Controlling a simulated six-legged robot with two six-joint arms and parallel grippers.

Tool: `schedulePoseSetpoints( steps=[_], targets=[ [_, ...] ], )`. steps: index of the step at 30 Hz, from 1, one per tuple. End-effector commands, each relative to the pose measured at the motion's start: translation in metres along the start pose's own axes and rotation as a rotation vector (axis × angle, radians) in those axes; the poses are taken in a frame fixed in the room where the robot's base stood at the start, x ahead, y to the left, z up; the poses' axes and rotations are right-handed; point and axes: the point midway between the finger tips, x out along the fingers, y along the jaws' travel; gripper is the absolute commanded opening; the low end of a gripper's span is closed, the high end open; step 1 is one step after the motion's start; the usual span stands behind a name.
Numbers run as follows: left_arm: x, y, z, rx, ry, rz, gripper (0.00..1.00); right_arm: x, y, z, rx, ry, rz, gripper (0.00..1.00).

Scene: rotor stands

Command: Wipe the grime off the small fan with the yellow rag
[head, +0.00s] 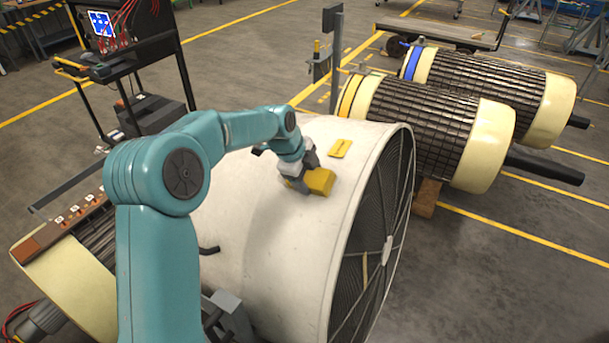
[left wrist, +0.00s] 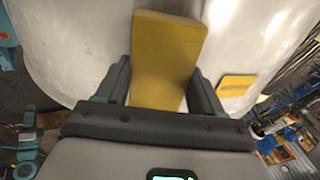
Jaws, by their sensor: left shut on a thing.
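The fan (head: 285,250) is a large white drum with a dark grille at its right end, in the middle of the head view. Its white shell also fills the top of the left wrist view (left wrist: 90,45). My left gripper (head: 305,181) is at the upper side of the shell, shut on the yellow rag (head: 321,181). The rag looks like a thick block between the two fingers in the left wrist view (left wrist: 168,55). It seems to lie against the shell, but contact is hard to tell. Faint grey smudges show on the shell. My right gripper is not in view.
A yellow label plate (head: 340,148) sits on the shell near the rag. Two dark rotors (head: 420,125) with cream ends lie behind to the right. A cart with a screen (head: 102,24) stands at the back left. Floor at the lower right is clear.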

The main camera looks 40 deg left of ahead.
Motion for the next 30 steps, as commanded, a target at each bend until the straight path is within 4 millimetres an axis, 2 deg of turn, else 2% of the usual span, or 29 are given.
schedulePoseSetpoints(
  steps=[5,12,20,30],
  targets=[
    [0.001,-0.001,0.008,-0.002,-0.001,-0.002,0.43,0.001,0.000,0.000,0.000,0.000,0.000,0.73],
    [0.003,0.000,0.032,-0.003,-0.001,-0.001,0.43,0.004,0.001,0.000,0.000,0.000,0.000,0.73],
    [0.003,0.000,0.042,-0.001,-0.002,0.000,0.43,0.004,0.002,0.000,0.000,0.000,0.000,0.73],
    [0.001,-0.001,0.070,-0.001,-0.001,0.000,0.43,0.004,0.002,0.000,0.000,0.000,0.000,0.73]
  ],
)
